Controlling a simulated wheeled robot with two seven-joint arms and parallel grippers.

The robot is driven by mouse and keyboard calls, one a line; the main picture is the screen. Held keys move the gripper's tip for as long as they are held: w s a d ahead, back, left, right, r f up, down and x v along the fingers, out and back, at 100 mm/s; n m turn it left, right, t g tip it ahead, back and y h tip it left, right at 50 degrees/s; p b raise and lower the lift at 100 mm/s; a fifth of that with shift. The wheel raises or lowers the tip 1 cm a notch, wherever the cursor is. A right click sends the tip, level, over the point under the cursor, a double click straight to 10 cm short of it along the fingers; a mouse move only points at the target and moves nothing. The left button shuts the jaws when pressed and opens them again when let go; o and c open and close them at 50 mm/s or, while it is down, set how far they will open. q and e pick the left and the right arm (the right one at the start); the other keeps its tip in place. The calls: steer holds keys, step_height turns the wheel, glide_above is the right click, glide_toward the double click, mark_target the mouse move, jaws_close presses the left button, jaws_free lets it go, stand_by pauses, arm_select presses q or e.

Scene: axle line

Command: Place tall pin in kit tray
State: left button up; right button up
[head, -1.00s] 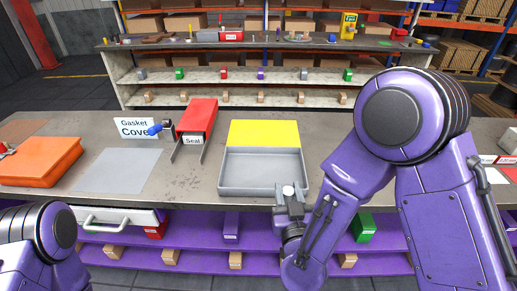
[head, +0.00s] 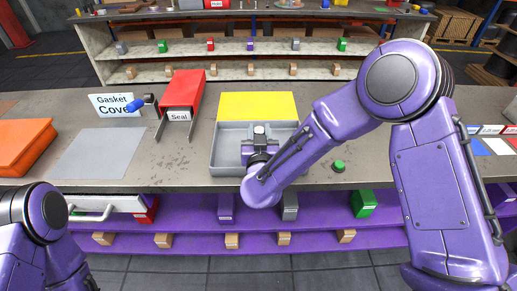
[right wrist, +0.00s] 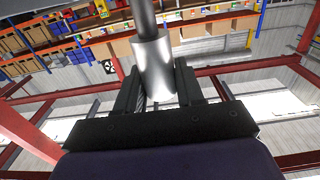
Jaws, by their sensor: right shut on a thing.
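The kit tray (head: 225,157) is a shallow grey open tray on the bench, in the middle of the head view. My right gripper (head: 260,132) is over the tray, and my arm hides part of its front wall and inside. In the right wrist view, the right gripper (right wrist: 156,92) is shut on a bright metal cylinder with a thinner dark shaft, apparently the tall pin (right wrist: 153,65). The pin is hard to make out in the head view. I cannot tell whether it touches the tray floor. My left gripper is out of view; only part of that arm shows.
A yellow panel (head: 256,105) lies behind the tray. A red Seal bin (head: 184,90) stands to its left, with a Gasket Cover sign (head: 110,104) and a grey mat (head: 100,153) farther left. A green button (head: 338,166) is right of the tray. Bare bench lies between.

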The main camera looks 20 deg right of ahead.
steer(key=f+b, duration=0.3)
steer(key=shift+s+f, duration=0.1)
steer(key=shift+s, duration=0.15)
steer(key=shift+w+f, duration=0.1)
steer(key=shift+f, duration=0.05)
steer(key=shift+w, duration=0.25)
steer(key=o, duration=0.7)
steer(key=shift+s, duration=0.2)
steer(key=o, duration=0.4)
steer(key=shift+o, duration=0.2)
steer(key=shift+w, duration=0.1)
